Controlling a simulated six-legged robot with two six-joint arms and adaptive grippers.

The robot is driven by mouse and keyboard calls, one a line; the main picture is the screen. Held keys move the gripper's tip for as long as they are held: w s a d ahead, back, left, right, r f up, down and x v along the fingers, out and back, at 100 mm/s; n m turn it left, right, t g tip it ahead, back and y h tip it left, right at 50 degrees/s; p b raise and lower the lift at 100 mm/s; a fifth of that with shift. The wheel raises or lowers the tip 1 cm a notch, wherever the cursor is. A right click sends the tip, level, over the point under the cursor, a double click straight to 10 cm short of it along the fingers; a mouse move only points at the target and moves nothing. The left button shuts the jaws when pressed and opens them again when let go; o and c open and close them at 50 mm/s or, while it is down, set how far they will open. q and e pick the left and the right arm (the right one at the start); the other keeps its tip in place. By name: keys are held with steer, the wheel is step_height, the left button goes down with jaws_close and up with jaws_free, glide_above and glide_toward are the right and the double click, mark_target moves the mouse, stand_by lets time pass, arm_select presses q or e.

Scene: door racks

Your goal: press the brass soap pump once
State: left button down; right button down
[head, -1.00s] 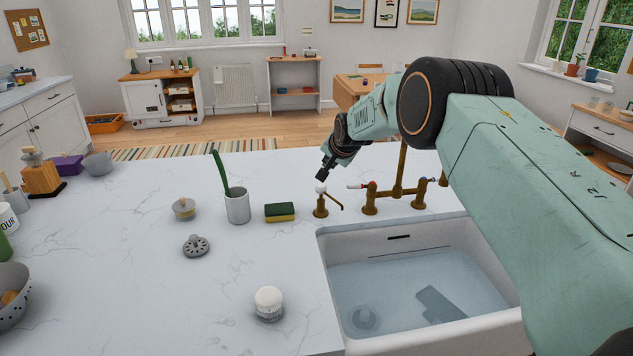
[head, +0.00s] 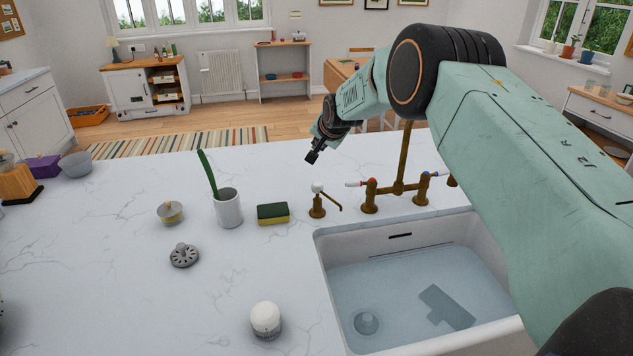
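The brass soap pump (head: 318,205) stands upright on the white marbled counter, just behind the sink's back left corner. It has a white rounded top and a thin brass spout pointing right. My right gripper (head: 312,157) hangs above the pump and slightly to its left, with a clear gap between its tip and the white top. Its fingers look close together, but they are too small and dark to tell whether they are shut. My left gripper is not in view.
The brass tap (head: 402,165) with its handles stands right of the pump. The sink (head: 335,290) holds water and a dark submerged shape. A green and yellow sponge (head: 272,214) and a grey cup (head: 228,208) are left of the pump.

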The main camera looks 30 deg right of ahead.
mark_target(319, 186)
step_height(319, 186, down, 9)
steer(key=b, duration=0.6)
steer(key=shift+w+r+b, duration=0.15)
steer(key=shift+r+b, duration=0.05)
steer(key=shift+b, duration=0.2)
steer(key=shift+f, duration=0.2)
steer(key=shift+s+a+r, duration=0.1)
steer(key=shift+s, duration=0.2)
steer(key=shift+w, duration=0.25)
steer(key=shift+s, duration=0.2)
steer(key=shift+w, duration=0.2)
steer(key=shift+s, duration=0.2)
